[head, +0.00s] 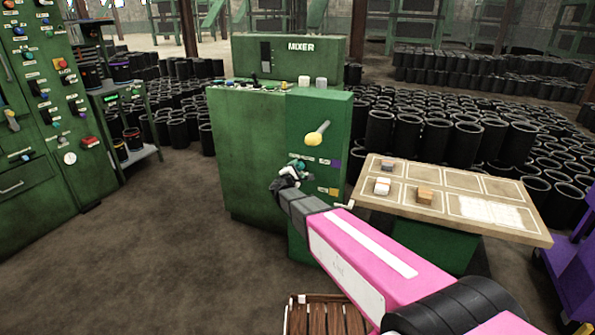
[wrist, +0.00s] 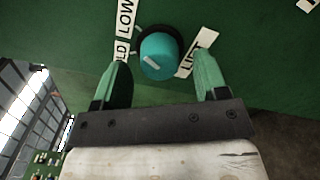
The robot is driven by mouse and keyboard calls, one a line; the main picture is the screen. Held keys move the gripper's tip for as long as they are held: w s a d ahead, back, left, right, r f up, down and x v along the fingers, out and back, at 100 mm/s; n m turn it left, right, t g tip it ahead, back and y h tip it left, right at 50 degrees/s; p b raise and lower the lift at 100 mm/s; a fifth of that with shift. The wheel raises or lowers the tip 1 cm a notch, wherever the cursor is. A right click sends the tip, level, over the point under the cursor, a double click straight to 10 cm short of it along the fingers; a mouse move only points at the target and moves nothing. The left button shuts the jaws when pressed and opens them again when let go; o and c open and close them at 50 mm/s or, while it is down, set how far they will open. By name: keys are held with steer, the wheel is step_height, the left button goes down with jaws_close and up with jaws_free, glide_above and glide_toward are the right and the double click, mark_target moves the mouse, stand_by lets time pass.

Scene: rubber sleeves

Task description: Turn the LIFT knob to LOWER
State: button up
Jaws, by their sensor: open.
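The LIFT knob (wrist: 160,56) is a round teal knob with a white mark on its face, on a green panel. A LIFT label (wrist: 196,54) is at its right; a label partly reading LOW (wrist: 126,16) and one ending in LD (wrist: 121,50) are at its left. The white mark lies on the knob's lower left part; which label it indicates is unclear. My gripper (wrist: 162,64) is open, one green finger on each side of the knob, with visible gaps. In the head view my gripper (head: 291,174) is at the mixer's front and largely hides the knob.
The green mixer cabinet (head: 250,150) carries a yellow-ended lever (head: 317,135) above my gripper. A sorting table (head: 475,178) with several small blocks stands to the right. A green control panel (head: 45,110) is at the left. The floor (head: 160,255) left of my arm is clear.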

steer(key=v, duration=1)
steer(key=shift+s, duration=0.15)
steer(key=s+d+f+m+g+h, duration=0.1)
steer(key=s+d+f+m+g, duration=0.3)
steer(key=d, duration=0.6)
steer(key=s+d+f+m+g+h, duration=0.15)
steer(key=s+d+m+g, duration=0.35)
steer(key=d, duration=0.6)
steer(key=s+d+f+m+g+y, duration=0.1)
steer(key=s+d+m+g+y, duration=0.2)
steer(key=s, duration=0.4)
steer(key=s+d+f+m+g+y, duration=0.2)
steer(key=s+d+m+g+y, duration=0.1)
steer(key=s+m+g+y, duration=0.2)
steer(key=s+m, duration=0.1)
steer(key=m, duration=0.1)
steer(key=shift+s+d+m+y, duration=0.2)
steer(key=shift+s+m+y, duration=0.15)
steer(key=shift+s+m, duration=0.05)
